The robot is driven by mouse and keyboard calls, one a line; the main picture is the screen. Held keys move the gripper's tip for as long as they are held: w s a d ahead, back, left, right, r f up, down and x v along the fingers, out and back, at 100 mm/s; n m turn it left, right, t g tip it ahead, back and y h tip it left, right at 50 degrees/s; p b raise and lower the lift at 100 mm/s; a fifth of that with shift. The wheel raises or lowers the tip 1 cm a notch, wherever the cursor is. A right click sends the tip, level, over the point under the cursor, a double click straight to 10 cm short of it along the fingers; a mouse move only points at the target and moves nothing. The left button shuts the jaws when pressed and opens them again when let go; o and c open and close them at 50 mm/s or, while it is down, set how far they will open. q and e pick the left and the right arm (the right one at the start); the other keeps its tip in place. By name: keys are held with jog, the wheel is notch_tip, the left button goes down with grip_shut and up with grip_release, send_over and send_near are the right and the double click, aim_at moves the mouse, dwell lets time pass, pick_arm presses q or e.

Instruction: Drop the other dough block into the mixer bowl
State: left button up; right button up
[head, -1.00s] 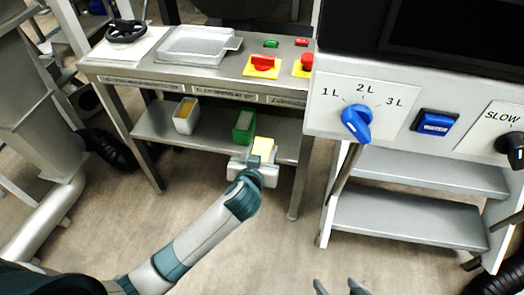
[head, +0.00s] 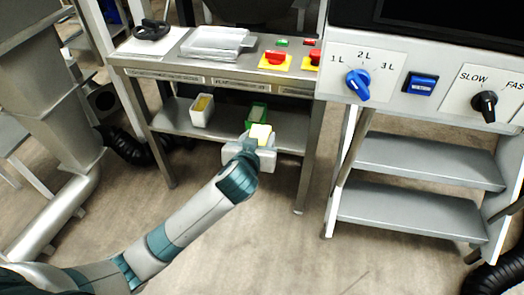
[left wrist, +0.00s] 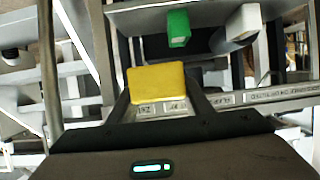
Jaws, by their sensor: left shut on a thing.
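My left gripper (head: 256,143) is shut on a yellow dough block (head: 261,132). It holds the block in the air in front of the lower shelf of the steel table. In the left wrist view the block (left wrist: 157,82) sits between the two dark fingers (left wrist: 160,92). The mixer bowl cannot be made out in these views. My right gripper is not in view.
A panel with a blue knob (head: 358,85) and steps (head: 425,163) stand at right. Floor in front is clear.

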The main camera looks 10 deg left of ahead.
pick_arm(q)
jog(key=s+a+r, duration=0.1)
jog(key=a+r, duration=0.1)
jog(key=r, duration=0.8)
jog(key=s+a+r, duration=0.2)
jog(key=a+r, duration=0.1)
jog(key=r, duration=0.8)
jog(key=shift+a+r, duration=0.3)
jog(key=shift+a, duration=0.05)
